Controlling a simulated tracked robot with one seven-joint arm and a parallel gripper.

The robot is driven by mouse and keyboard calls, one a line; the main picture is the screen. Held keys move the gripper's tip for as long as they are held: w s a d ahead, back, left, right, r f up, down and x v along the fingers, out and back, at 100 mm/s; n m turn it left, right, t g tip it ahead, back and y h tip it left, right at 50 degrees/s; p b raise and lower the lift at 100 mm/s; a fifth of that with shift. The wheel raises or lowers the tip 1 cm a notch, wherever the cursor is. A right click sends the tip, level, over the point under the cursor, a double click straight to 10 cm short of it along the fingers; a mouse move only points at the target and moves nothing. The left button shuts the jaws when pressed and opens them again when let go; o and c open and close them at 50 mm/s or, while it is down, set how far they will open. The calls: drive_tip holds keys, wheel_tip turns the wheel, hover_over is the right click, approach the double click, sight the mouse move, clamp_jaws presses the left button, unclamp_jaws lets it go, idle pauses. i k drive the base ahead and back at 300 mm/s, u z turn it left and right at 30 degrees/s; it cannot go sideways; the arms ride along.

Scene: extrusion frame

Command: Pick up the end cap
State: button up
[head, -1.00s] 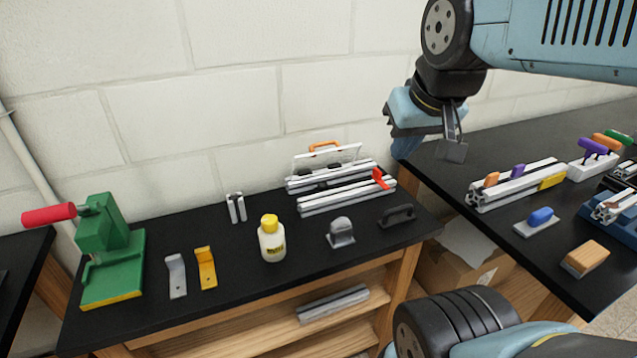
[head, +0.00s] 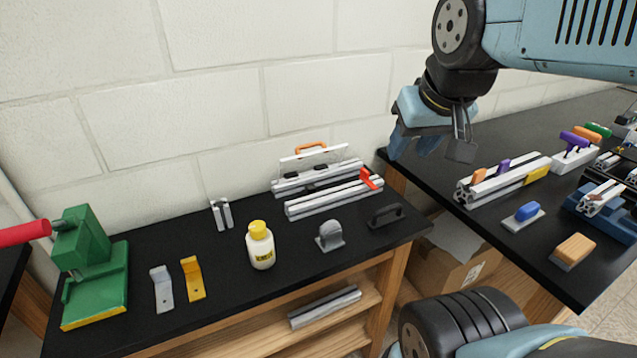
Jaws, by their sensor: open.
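I cannot tell for certain which piece is the end cap. A small grey piece with a rounded top (head: 330,236) stands on the black bench and may be it. A short silver profile-like piece (head: 221,214) stands further back on the left. My gripper (head: 415,148) hangs at the upper right, in front of the wall and near the gap between the two benches. It is open, with nothing seen between its fingers, and is well apart from the bench pieces.
A yellow-capped bottle (head: 260,246), a black handle (head: 385,215), silver and yellow brackets (head: 193,279), a green press (head: 92,265) and aluminium extrusions (head: 334,198) stand on the left bench. The right bench (head: 545,245) holds an extrusion and several tools. The left bench's front middle is clear.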

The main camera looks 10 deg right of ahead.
sight(309, 189)
drive_tip(key=z, duration=0.1)
drive_tip(key=k, duration=1.6)
drive_tip(key=u, duration=0.8)
drive_tip(key=i, duration=1.65)
drive_tip(key=z, duration=0.1)
